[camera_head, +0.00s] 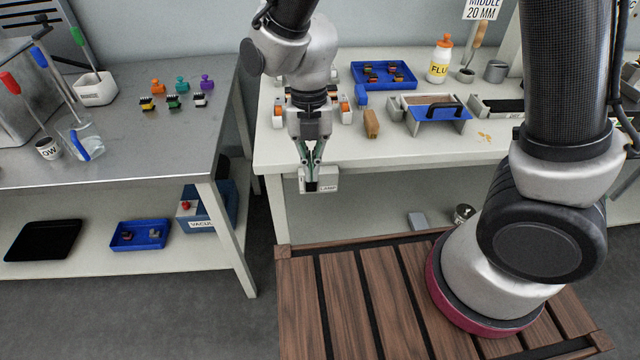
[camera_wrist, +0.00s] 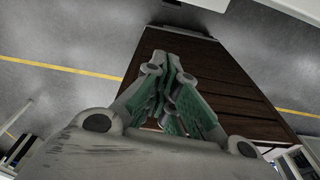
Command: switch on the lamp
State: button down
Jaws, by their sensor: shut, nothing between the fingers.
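A small white box labelled LAMP (camera_head: 329,185) is at the front edge of the white workbench in the head view. My gripper (camera_head: 312,179) points down in front of the bench edge, with its fingertips at this box and overlapping part of it. I cannot tell whether they touch it. The fingers are shut and empty. The box's switch is not clearly visible, and no lamp can be made out.
A metal table (camera_head: 190,150) stands left, with a gap between. Wooden decking (camera_head: 340,300) lies below.

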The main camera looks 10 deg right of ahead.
aim_at(310, 185)
jog(key=shift+n, duration=0.4)
jog(key=shift+f, duration=0.1)
jog(key=shift+w+f, duration=0.4)
jog(key=shift+f, duration=1.1)
jog(key=shift+w+f, duration=0.45)
jog(key=shift+f, duration=1)
jog(key=shift+w+f, duration=0.4)
jog(key=shift+f, duration=1.1)
jog(key=shift+w, duration=0.1)
